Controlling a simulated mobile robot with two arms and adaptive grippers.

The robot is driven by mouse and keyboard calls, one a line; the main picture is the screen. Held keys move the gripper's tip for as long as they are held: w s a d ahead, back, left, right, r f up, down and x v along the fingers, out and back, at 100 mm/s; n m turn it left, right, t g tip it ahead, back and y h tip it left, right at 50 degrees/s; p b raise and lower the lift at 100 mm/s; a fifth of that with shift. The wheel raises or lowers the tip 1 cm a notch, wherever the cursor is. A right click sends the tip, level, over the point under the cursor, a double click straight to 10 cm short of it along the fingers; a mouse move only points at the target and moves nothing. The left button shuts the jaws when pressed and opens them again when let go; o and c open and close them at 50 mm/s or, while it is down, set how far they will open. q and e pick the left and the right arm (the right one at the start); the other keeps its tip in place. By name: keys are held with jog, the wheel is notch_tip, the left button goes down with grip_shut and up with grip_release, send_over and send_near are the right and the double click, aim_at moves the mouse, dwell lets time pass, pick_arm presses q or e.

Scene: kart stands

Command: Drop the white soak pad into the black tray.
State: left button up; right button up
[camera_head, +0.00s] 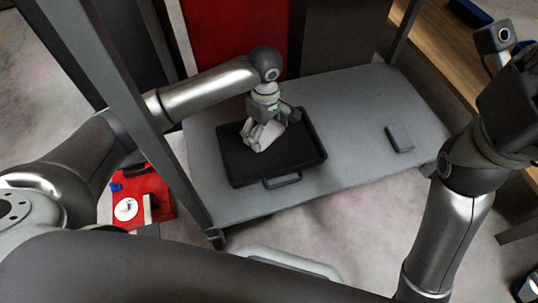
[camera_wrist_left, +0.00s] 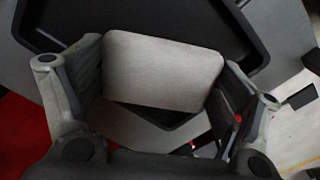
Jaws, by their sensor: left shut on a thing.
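The white soak pad (camera_wrist_left: 162,71) is a pale block with rounded corners between the fingers of my left gripper (camera_wrist_left: 165,95) in the left wrist view. In the head view the left gripper (camera_head: 265,135) is over the black tray (camera_head: 308,140), pointing down, shut on the pad (camera_head: 262,136). The tray's dark floor and rim also show behind the pad in the left wrist view (camera_wrist_left: 262,40). I cannot tell whether the pad touches the tray floor. My right gripper is at the right edge in the head view, and its fingers do not show clearly.
The tray lies on a grey table (camera_head: 360,100). A small grey block (camera_head: 399,138) lies on the table right of the tray. A grey post stands at the table's left. A red mat (camera_head: 150,198) with small items is below left. A wooden bench (camera_head: 440,50) stands at the upper right.

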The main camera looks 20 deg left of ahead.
pick_arm(q)
jog(key=shift+f, duration=0.2)
jog(key=o, duration=0.8)
jog(key=shift+c, duration=0.2)
notch_tip(320, 180, up, 12)
dwell(0.4)
